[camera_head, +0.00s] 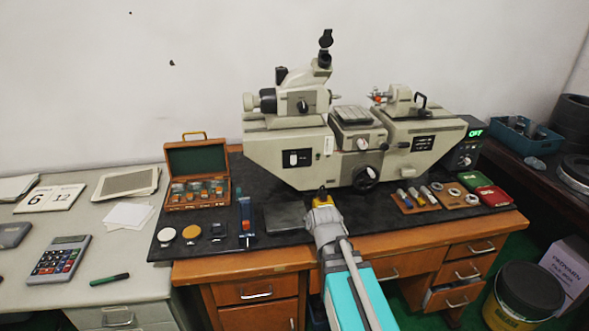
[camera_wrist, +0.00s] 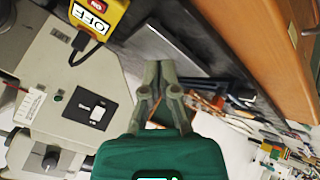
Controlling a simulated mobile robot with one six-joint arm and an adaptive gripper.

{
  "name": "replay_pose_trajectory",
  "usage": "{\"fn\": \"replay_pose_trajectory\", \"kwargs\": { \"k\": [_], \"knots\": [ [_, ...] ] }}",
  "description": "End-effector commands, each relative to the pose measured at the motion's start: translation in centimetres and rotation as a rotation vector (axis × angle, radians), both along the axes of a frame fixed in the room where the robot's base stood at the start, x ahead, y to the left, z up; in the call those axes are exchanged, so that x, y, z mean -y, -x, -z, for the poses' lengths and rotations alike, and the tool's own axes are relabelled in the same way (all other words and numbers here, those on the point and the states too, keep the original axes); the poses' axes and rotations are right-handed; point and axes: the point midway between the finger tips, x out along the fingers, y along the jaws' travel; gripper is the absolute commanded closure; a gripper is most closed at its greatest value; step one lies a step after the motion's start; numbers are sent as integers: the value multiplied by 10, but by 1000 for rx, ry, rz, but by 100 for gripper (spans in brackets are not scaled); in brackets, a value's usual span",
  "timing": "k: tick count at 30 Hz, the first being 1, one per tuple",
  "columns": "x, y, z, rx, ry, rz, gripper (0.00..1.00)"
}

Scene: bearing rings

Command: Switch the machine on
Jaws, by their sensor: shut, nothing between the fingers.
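The beige measuring machine (camera_head: 285,150) stands on the dark mat of the desk. A yellow box (camera_wrist: 104,22) with a red ON label and a white OFF label shows at the top left of the wrist view, with a black cable. A yellow part (camera_head: 322,194) shows just behind my gripper in the head view. A green OFF display (camera_head: 475,133) glows at the machine's right. My gripper (camera_wrist: 159,68) is shut and empty, in front of the machine.
A dark plate (camera_head: 285,218) lies left of my gripper. An open wooden case (camera_head: 190,157) and small tools lie further left. Wooden trays with metal parts (camera_head: 414,205) and red and green cases (camera_head: 493,195) lie to the right.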

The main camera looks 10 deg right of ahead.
Motion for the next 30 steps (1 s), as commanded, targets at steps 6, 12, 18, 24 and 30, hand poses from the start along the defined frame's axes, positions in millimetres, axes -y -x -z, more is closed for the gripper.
{"fn": "replay_pose_trajectory", "kwargs": {
  "k": [6, 12, 18, 24, 30],
  "knots": [
    [-7, -48, -34, 300, 239, -218, 100],
    [-14, -74, -71, 537, 482, -343, 100],
    [-18, -85, -95, 673, 644, -392, 100],
    [-19, -87, -102, 711, 695, -403, 100],
    [-19, -87, -102, 710, 694, -403, 100]
  ]
}}
